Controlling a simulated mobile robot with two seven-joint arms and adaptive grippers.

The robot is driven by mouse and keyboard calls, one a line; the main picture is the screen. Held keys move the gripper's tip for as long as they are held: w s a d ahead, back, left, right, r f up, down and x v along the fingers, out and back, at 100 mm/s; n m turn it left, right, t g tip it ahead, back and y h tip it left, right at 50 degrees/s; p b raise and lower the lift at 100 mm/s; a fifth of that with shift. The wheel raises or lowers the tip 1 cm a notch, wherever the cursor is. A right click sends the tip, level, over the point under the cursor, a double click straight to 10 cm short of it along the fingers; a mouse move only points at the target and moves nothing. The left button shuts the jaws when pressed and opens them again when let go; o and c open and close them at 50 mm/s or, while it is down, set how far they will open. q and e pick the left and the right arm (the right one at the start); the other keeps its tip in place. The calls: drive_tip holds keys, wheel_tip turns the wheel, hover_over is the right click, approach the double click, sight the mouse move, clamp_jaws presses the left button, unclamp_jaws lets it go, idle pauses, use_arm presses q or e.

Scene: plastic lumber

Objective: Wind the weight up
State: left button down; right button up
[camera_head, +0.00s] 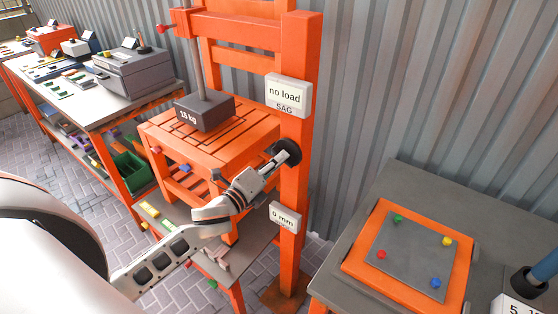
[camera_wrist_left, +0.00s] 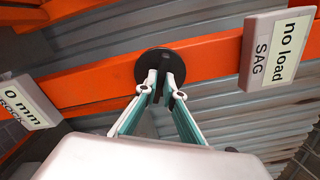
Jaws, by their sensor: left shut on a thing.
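A black round winding knob (camera_head: 292,149) is on the orange upright post, below the "no load / SAG" sign (camera_head: 288,95). My left gripper (camera_head: 275,160) is shut at the knob. In the left wrist view the fingers (camera_wrist_left: 164,88) close on a dark part at the centre of the black disc (camera_wrist_left: 150,64); the fingertips partly hide it.
A "0 mm" sign (camera_head: 284,217) is lower on the post. A grey table (camera_head: 420,195) at right carries an orange-framed plate (camera_head: 405,250) with coloured knobs. Workbenches (camera_head: 130,108) with devices stand at left. A corrugated wall (camera_head: 440,80) is behind.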

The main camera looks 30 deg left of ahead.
use_arm(q)
drive_tip(key=shift+m, duration=15.5)
drive_tip(key=c, duration=2.2)
unclamp_jaws()
drive_tip(key=shift+o, duration=0.2)
